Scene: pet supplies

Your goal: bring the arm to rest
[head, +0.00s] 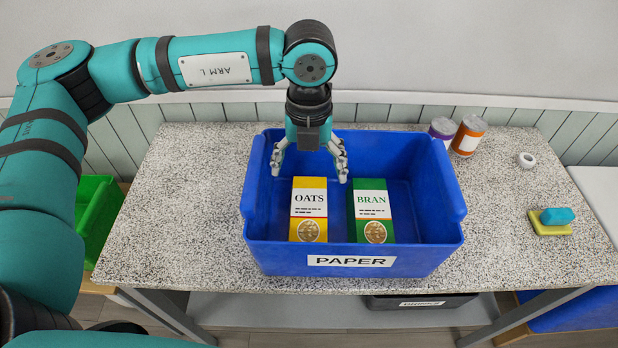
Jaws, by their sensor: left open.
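My left gripper (309,163) is open and empty, pointing down over the blue bin labelled PAPER (350,262). Its fingertips are above the back left part of the bin, just behind and above the yellow OATS box (309,206). The OATS box and the green-and-white BRAN box (371,207) are side by side in the bin with a gap between them. My left arm reaches in from the left, above the table. My right gripper is not in view.
The bin stands on a speckled table (190,205). An orange can (468,136) and a purple can (441,129) stand behind its right corner. A white ring (527,160) and a teal block (557,216) on a yellow piece are at right. A green bin (98,215) is at left.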

